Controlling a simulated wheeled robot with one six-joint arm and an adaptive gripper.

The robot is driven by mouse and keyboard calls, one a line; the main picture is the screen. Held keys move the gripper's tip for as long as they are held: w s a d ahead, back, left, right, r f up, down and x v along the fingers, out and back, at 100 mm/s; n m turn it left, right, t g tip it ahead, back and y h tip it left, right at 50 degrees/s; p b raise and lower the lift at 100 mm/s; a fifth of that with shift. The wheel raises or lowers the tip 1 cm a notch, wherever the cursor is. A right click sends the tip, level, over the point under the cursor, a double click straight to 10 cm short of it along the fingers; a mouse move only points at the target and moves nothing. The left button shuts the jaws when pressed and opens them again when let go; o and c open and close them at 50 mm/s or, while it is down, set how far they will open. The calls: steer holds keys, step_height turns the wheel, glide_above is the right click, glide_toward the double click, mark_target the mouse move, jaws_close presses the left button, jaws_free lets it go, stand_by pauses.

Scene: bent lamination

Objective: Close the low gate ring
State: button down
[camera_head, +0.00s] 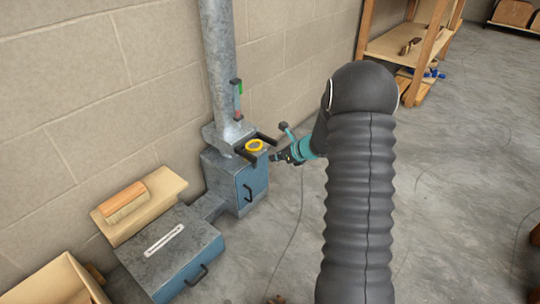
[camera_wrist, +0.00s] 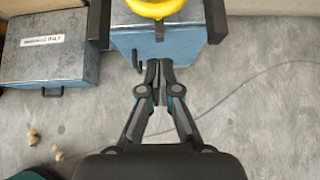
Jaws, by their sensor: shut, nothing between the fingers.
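A yellow ring (camera_head: 254,145), likely the low gate ring, sits on top of a blue-grey metal box (camera_head: 252,183) at the foot of a grey duct. The ring also shows at the top edge of the wrist view (camera_wrist: 156,8), partly cut off. My gripper (camera_head: 283,157) is just right of the box in the head view. In the wrist view my gripper (camera_wrist: 159,62) has its fingertips together and empty, in front of the box front (camera_wrist: 185,42) and below the ring, apart from the ring. Whether the fingertips touch the box, I cannot tell.
Dark bars (camera_head: 266,139) flank the ring. The box has a black handle (camera_head: 248,192). A lower metal box (camera_head: 180,245) with a label stands at left, beside a board with a wooden block (camera_head: 124,203). Wooden shelving (camera_head: 405,45) stands behind. The floor at right is mostly clear.

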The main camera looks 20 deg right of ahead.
steer(key=p+v, duration=0.1)
steer(key=v, duration=0.8)
steer(key=shift+s, duration=0.25)
steer(key=shift+r, duration=0.15)
steer(key=s+a+r+n+g+p, duration=0.1)
steer(key=s+a+n+g, duration=0.2)
steer(key=s+n, duration=0.5)
steer(key=s+a+r+n+g+p, duration=0.1)
steer(key=s+a+r+n+g, duration=0.15)
steer(key=s+n, duration=0.45)
steer(key=s+a+r+n+t+h+p, duration=0.1)
steer(key=s+a+r+n+h+p, duration=0.1)
steer(key=s+a+r+n, duration=0.2)
steer(key=s+a+r+n+t+h+p, duration=0.2)
steer(key=s+r+n, duration=0.8)
steer(key=s+r, duration=0.5)
step_height(320, 180, up, 2)
steer(key=shift+s+a+r+h+p, duration=0.2)
steer(key=shift+a+h+p, duration=0.4)
steer(key=shift+a+h, duration=0.3)
